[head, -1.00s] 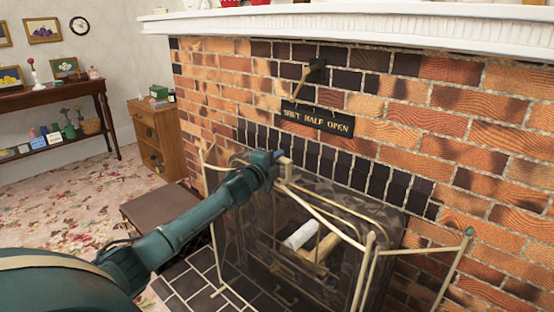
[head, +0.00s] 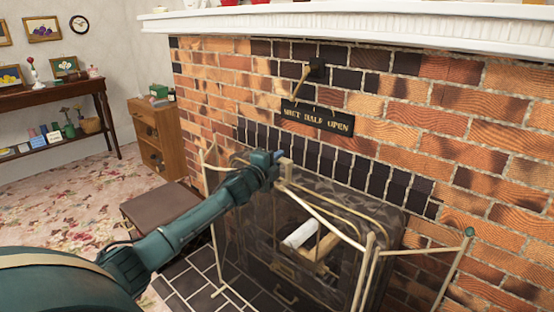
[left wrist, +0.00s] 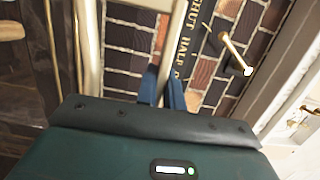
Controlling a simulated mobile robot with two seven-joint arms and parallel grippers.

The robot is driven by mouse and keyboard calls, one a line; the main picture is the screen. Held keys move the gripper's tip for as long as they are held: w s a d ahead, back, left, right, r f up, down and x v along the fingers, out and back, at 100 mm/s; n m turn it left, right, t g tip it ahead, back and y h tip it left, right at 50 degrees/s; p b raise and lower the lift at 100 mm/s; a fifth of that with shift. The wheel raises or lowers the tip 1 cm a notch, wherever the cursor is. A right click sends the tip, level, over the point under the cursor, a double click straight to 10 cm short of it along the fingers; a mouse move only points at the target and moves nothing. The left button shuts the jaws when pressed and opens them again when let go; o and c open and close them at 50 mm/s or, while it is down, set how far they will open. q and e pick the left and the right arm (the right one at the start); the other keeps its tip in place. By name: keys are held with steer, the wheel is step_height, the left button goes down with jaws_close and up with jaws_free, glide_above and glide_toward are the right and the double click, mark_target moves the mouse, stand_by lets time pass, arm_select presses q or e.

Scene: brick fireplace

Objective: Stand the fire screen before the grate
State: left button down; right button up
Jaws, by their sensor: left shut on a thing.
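The fire screen (head: 366,268) has thin pale brass rails and posts with see-through panels. It stands upright before the dark grate (head: 384,208), its side panels angled to left and right. A white log (head: 300,235) shows in the grate behind it. My left gripper (head: 282,160) reaches in from the left and is shut on the screen's frame at the top. In the left wrist view the blue fingertips (left wrist: 162,88) close around a pale bar of the screen (left wrist: 182,30). The screen's feet are partly out of view. My right gripper does not show.
A dark tiled hearth (head: 190,290) lies below. A brown stool (head: 158,203) stands left of the screen. A lever (head: 303,82) and lettered plate (head: 317,118) are on the brick wall above. A wooden cabinet (head: 155,130) stands back left; open carpet (head: 60,200) lies left.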

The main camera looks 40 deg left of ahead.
arm_select(q)
steer(key=c, duration=1.5)
jaws_free()
steer(key=shift+r, duration=0.45)
steer(key=shift+c, duration=0.2)
steer(key=shift+o, duration=0.9)
steer(key=shift+s+f, duration=0.1)
steer(key=shift+f, duration=0.55)
steer(key=shift+o, duration=1.2)
steer(key=shift+r, duration=0.2)
steer(key=shift+r, duration=0.1)
